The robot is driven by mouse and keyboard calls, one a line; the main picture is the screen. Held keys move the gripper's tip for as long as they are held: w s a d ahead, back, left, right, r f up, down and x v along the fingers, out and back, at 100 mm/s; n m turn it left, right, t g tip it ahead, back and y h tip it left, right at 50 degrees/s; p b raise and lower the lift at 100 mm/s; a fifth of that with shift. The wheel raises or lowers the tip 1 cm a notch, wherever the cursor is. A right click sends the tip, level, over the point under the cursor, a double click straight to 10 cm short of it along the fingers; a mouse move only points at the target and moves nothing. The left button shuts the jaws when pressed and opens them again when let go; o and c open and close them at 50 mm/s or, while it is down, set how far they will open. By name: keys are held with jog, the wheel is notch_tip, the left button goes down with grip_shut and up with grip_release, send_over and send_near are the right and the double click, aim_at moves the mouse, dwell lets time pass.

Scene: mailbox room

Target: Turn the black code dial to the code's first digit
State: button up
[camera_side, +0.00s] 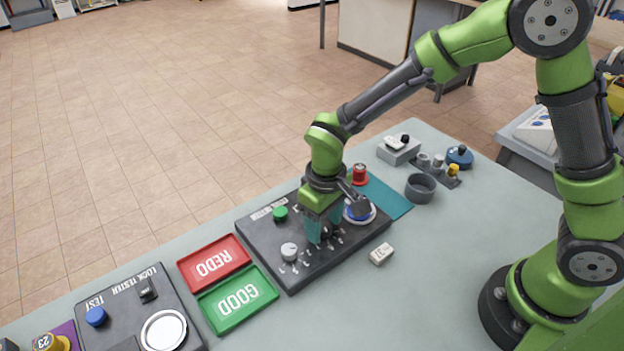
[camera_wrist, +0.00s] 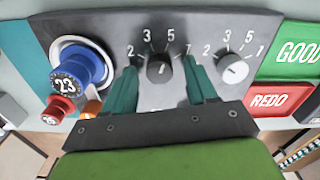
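The black code dial (camera_wrist: 159,68) sits on the dark panel (camera_wrist: 110,28), with the digits 2, 3, 5 and 7 around it. Which digit it points to is too small to tell for sure. My gripper (camera_wrist: 159,63) is open, with one teal finger on each side of the dial. In the wrist view gaps show between fingers and knob. In the side view my gripper (camera_side: 322,226) is low over the panel and mostly hides the dial. A blue piece marked 23 (camera_wrist: 72,82) sits in a white ring beside the dial.
A similar white dial (camera_wrist: 232,68) stands close by on the same panel. A green button (camera_side: 280,213) is on the panel too. Red REDO (camera_side: 229,248) and green GOOD (camera_side: 252,286) trays lie beside it. A small white block (camera_side: 381,254) lies in front.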

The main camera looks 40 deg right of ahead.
aim_at(324, 227)
notch_tip(324, 227, up, 17)
dwell(0.7)
jog(key=shift+f, duration=0.1)
jog(key=s+d+r+m+t+y, duration=0.1)
jog(key=s+d+r+m+t, duration=0.1)
jog(key=s+d, duration=0.4)
jog(key=s+d+r+m+t+y, duration=0.1)
jog(key=s+d+r+m+t, duration=0.1)
jog(key=s+d+m+t, duration=0.2)
jog(key=s+d+t, duration=0.1)
jog(key=s+d, duration=0.1)
jog(key=d, duration=0.1)
jog(key=shift+s+d+r, duration=0.15)
jog(key=shift+s+d, duration=0.1)
jog(key=shift+d, duration=0.15)
jog(key=shift+a, duration=0.1)
